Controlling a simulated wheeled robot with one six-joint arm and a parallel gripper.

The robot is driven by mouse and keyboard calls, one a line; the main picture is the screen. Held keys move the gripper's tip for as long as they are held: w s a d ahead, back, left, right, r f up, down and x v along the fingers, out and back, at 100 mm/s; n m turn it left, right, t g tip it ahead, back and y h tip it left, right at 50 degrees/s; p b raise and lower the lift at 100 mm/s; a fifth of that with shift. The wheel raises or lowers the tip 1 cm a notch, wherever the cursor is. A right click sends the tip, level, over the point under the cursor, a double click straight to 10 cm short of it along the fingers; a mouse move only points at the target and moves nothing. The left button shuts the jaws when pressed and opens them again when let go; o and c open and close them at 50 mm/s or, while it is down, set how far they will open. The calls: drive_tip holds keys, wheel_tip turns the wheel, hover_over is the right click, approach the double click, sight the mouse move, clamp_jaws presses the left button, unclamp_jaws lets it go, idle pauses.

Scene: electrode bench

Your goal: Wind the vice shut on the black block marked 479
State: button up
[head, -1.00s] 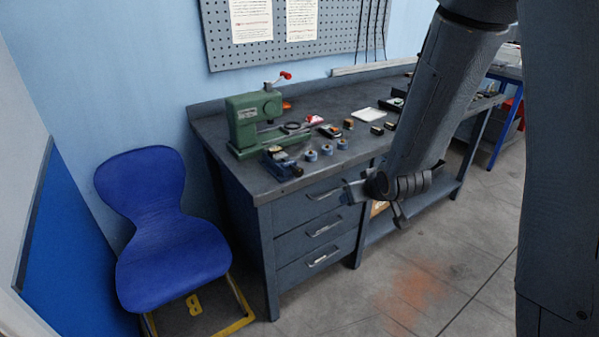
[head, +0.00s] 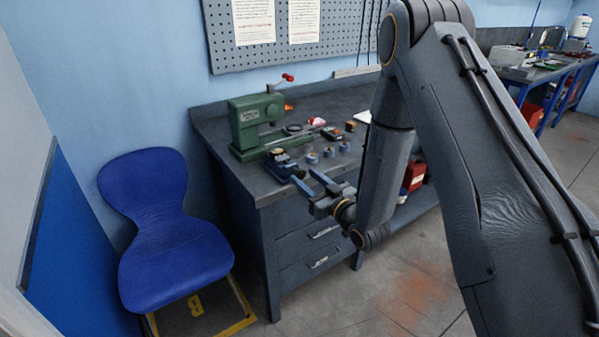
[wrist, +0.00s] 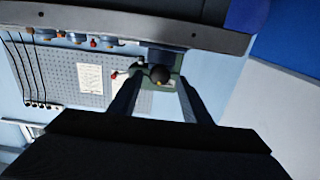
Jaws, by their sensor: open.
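A small blue vice (head: 281,163) stands at the front left corner of the grey workbench, with a pale piece on its top. It shows between my fingers in the upside-down wrist view, where a dark round end (wrist: 159,75) faces me. My gripper (head: 303,177) is open and empty, just in front of the vice at the bench edge. Its two fingers also show in the wrist view (wrist: 160,82), one on each side of the vice. I cannot make out a black block marked 479 or whether the jaws hold anything.
A green press (head: 257,122) with a red-knobbed lever stands behind the vice. Several small round blue pieces (head: 328,151) sit to the right. A blue chair (head: 172,240) stands left of the bench (head: 262,190). Floor in front is clear.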

sight(302, 175)
drive_tip(key=shift+p+x, duration=0.4)
drive_tip(key=shift+x, duration=1.55)
drive_tip(key=c, duration=1)
